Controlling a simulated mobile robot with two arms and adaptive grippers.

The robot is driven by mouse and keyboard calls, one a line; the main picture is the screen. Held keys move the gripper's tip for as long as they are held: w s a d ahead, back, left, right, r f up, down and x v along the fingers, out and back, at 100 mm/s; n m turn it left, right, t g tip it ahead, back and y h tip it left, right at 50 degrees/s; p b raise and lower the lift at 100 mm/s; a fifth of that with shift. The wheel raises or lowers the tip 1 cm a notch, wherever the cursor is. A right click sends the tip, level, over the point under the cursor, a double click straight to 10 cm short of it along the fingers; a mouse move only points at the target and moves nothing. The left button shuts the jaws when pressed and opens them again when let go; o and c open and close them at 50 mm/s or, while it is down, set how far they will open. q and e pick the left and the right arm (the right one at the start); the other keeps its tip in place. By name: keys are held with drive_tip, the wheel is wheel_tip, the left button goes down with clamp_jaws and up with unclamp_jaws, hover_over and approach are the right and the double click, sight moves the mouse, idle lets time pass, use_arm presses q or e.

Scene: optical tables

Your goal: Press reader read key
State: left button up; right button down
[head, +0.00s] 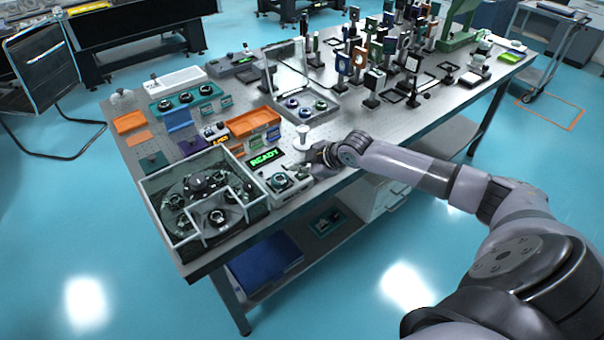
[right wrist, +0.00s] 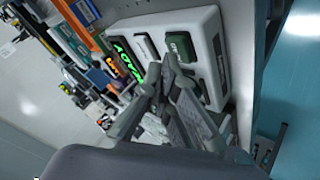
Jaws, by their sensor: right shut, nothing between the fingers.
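The reader, a white box (head: 288,182), sits at the near edge of the table, beside a black display with green READY letters (head: 265,157). My right gripper (head: 308,158) is at the box's right side in the head view. In the right wrist view its closed fingers (right wrist: 162,70) are empty and overlap the box near the green key; contact cannot be told. My left gripper is out of view.
An open-topped tray with round dark parts (head: 205,200) stands left of the box. A white round-topped post (head: 303,135) stands just behind my gripper. Orange bins (head: 252,126) and many optical mounts (head: 372,80) fill the back. Floor in front is clear.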

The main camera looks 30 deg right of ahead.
sight(301, 176)
drive_tip(key=shift+f, duration=0.45)
drive_tip(key=shift+r, duration=0.1)
idle(0.4)
drive_tip(key=shift+r+p, duration=0.7)
drive_tip(key=shift+r, duration=0.1)
wheel_tip(301, 176, up, 5)
drive_tip(key=p, duration=0.4)
idle(0.8)
